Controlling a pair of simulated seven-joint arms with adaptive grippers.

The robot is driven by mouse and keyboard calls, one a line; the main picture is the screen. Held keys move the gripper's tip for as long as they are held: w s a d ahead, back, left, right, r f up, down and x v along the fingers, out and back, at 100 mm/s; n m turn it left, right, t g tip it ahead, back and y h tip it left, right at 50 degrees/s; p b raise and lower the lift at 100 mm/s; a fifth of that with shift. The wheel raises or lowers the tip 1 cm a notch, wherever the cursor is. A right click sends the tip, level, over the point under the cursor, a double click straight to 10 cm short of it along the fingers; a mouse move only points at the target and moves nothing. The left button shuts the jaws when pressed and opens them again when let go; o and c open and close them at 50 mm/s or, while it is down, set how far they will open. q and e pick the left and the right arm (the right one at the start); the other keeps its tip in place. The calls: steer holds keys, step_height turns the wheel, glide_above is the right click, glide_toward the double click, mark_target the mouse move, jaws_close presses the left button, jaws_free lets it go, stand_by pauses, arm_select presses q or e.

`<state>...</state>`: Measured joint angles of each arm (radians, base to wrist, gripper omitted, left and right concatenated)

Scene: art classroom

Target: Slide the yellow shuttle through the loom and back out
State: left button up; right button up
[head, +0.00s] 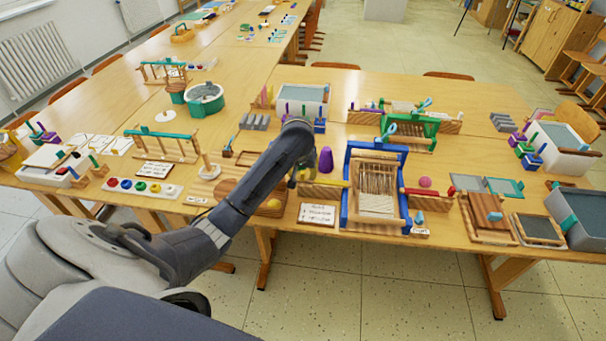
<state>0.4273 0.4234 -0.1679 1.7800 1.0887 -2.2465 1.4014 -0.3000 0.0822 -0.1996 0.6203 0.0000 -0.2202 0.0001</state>
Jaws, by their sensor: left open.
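The loom (347,205) has a blue upright frame with pale warp threads (376,180) and stands near the front edge of the table. The yellow shuttle (328,183) appears as a thin yellow strip on a wooden block just left of the loom. Its left end is close to my gripper and partly hidden. My left gripper (296,178) is open, pointing down over the left end of that block, mostly hidden behind my own arm. I cannot tell whether it touches the shuttle. My right gripper is out of view.
A purple cone (326,160) stands behind the yellow shuttle. A red strip (424,192) and a pink ball (425,182) are right of the loom. A written card (318,214) lies at its front left. A green frame (418,127) stands behind it.

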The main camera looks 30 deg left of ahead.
arm_select(q)
steer(key=shift+x, duration=1.1)
steer(key=shift+c, duration=0.5)
jaws_close()
